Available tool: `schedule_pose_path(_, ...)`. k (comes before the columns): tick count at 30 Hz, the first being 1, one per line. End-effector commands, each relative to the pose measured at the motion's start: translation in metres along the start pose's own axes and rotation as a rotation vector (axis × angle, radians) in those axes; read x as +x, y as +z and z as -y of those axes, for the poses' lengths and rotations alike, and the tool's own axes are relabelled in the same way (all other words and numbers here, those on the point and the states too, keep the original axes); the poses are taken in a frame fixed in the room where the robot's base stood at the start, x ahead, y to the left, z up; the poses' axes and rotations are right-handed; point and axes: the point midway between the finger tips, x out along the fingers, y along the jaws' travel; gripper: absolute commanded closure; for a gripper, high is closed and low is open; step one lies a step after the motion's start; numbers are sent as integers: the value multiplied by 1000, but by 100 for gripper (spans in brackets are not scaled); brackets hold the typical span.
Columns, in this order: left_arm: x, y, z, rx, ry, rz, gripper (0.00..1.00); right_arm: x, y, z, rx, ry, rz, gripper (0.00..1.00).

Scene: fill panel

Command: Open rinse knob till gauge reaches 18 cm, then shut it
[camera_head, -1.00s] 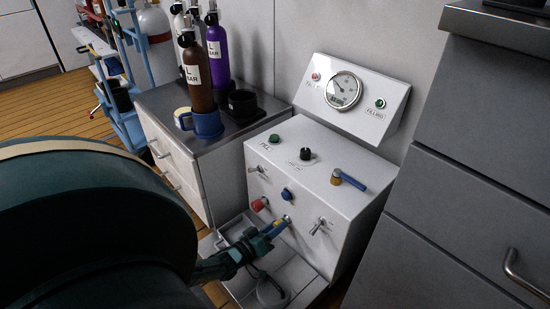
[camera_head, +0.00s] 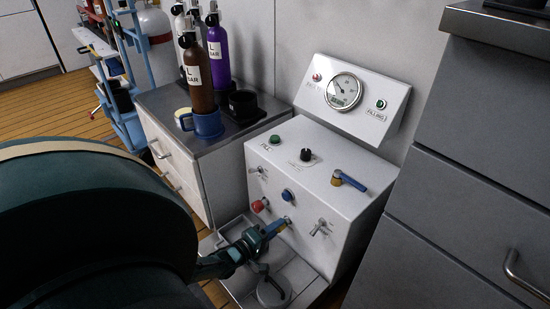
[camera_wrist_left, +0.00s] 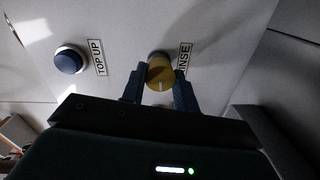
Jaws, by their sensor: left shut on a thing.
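The rinse knob (camera_wrist_left: 160,73) is yellow with a pale pointer line and sits beside a label partly covered, reading "INSE". My left gripper (camera_wrist_left: 160,88) is shut on it, one finger on each side. In the head view the left gripper (camera_head: 268,234) reaches the lower front of the white panel box (camera_head: 335,215), and the knob is mostly hidden by the fingers. The round gauge (camera_head: 343,91) is on the sloped panel above; its needle and digits are too small to read. A metal basin (camera_head: 305,285) lies under the knob, with a round cup-like thing (camera_head: 273,292) in it. My right gripper is not in view.
A blue "TOP UP" button (camera_wrist_left: 69,60) is left of the knob. A red button (camera_head: 258,205), toggle switches (camera_head: 321,227) and a blue-handled valve (camera_head: 349,181) are nearby. Bottles and a blue mug (camera_head: 207,124) stand on the left cabinet. Grey drawers (camera_head: 470,180) are close on the right.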

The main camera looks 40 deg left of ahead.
Motion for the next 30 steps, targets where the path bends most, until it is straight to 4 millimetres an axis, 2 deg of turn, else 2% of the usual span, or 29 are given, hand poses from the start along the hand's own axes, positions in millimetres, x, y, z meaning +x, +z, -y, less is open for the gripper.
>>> schedule_pose_path(17,0,-1,0,-32,1,0,93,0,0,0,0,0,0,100)
schedule_pose_path(18,0,-1,0,-32,1,0,68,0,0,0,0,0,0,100)
schedule_pose_path(25,0,-1,0,-31,0,1,49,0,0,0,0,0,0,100)
schedule_pose_path(30,0,0,0,-31,0,1,48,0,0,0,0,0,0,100)
